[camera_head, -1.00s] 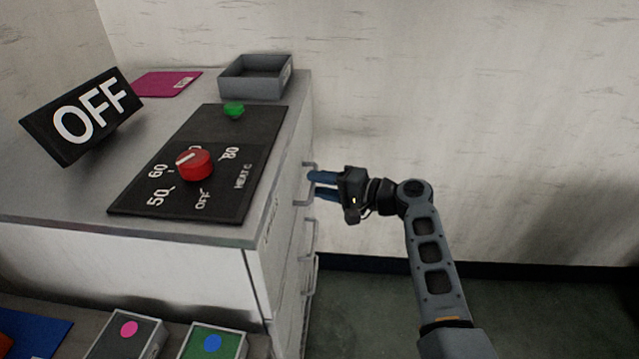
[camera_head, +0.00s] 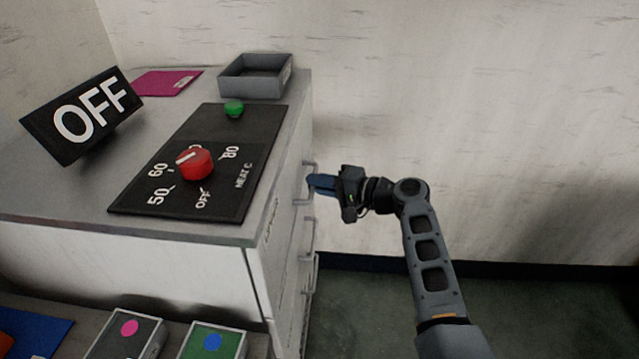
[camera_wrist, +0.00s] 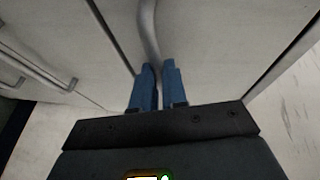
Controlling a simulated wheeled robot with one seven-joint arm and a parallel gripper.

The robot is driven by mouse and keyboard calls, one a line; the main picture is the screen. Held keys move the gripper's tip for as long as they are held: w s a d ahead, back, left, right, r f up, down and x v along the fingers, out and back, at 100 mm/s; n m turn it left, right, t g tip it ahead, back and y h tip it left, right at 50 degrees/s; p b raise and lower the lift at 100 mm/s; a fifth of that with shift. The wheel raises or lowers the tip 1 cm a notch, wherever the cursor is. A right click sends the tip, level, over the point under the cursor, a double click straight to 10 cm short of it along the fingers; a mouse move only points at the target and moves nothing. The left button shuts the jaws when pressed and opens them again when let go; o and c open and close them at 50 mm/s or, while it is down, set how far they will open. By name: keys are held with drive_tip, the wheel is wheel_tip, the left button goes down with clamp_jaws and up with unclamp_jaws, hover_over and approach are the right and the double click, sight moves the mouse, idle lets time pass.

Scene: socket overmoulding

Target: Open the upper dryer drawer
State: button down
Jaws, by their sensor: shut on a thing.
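The dryer (camera_head: 110,255) is a pale cabinet with several bar handles on its right-hand face. My gripper (camera_head: 313,182) is at the upper drawer handle (camera_head: 309,167), its blue fingers pointing left at the drawer front. In the wrist view the blue fingers (camera_wrist: 158,82) are shut on the grey curved handle (camera_wrist: 149,30), which runs up from between the fingertips. The upper drawer (camera_wrist: 195,40) looks closed, its front level with the cabinet face. The part of the handle between the fingers is hidden.
Lower handles (camera_head: 308,235) sit below on the same face. A control panel (camera_head: 225,135) with a red knob (camera_head: 194,162), an OFF sign (camera_head: 82,115) and a grey tray (camera_head: 255,90) are on top. The floor (camera_head: 365,310) right of the dryer looks clear.

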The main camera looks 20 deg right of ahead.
drive_tip(key=shift+f, duration=0.1)
drive_tip(key=s+d+b, duration=0.1)
drive_tip(key=s+d, duration=0.5)
drive_tip(key=d, duration=0.4)
drive_tip(key=s+d, duration=0.6)
drive_tip(key=d, duration=0.4)
drive_tip(key=shift+d+b, duration=0.35)
drive_tip(key=shift+d, duration=0.05)
drive_tip(key=c, duration=1.2)
unclamp_jaws()
drive_tip(key=shift+o, duration=0.2)
drive_tip(key=v, duration=0.7)
drive_tip(key=shift+s+d+b, duration=0.2)
drive_tip(key=shift+s+b, duration=0.1)
drive_tip(key=shift+b, duration=0.05)
